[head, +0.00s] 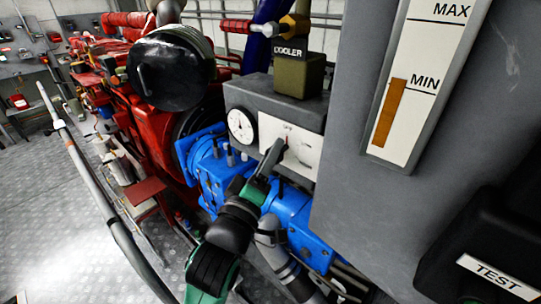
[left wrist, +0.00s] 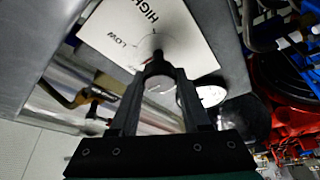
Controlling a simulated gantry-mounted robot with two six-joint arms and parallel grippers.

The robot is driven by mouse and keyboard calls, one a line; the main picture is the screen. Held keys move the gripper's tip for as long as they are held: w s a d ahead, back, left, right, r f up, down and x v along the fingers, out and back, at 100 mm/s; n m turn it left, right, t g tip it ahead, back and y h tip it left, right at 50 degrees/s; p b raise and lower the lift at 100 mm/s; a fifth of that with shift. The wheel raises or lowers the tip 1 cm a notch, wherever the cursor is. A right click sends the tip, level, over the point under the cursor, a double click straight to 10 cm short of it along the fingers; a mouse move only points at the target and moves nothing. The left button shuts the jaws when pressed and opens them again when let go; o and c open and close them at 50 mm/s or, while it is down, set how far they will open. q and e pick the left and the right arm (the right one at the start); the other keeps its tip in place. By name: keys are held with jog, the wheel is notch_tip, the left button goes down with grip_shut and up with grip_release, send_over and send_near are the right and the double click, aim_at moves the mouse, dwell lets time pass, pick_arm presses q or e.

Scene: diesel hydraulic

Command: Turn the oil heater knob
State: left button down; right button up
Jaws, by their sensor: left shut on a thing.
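The oil heater knob (left wrist: 158,68) is a dark round knob on a white plate with HIGH and LOW lettering, seen in the left wrist view. The white plate (head: 306,157) also shows in the head view on a grey box, with a small red mark above the fingertips. My left gripper (head: 273,152) reaches up to this plate from below. In the left wrist view its two dark fingers (left wrist: 158,80) are shut on the knob, one on each side. The fingers hide part of the knob. My right gripper is in neither view.
A round white gauge (head: 241,126) sits left of the plate. A green-brown COOLER box (head: 299,75) stands above. A large grey panel with a MIN/MAX level gauge (head: 411,90) and a black TEST box (head: 490,260) fill the right. Blue and red machinery lies behind and below.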

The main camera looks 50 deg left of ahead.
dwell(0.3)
pick_arm(q)
jog(key=shift+c, duration=1.9)
grip_release()
jog(key=shift+s, duration=0.1)
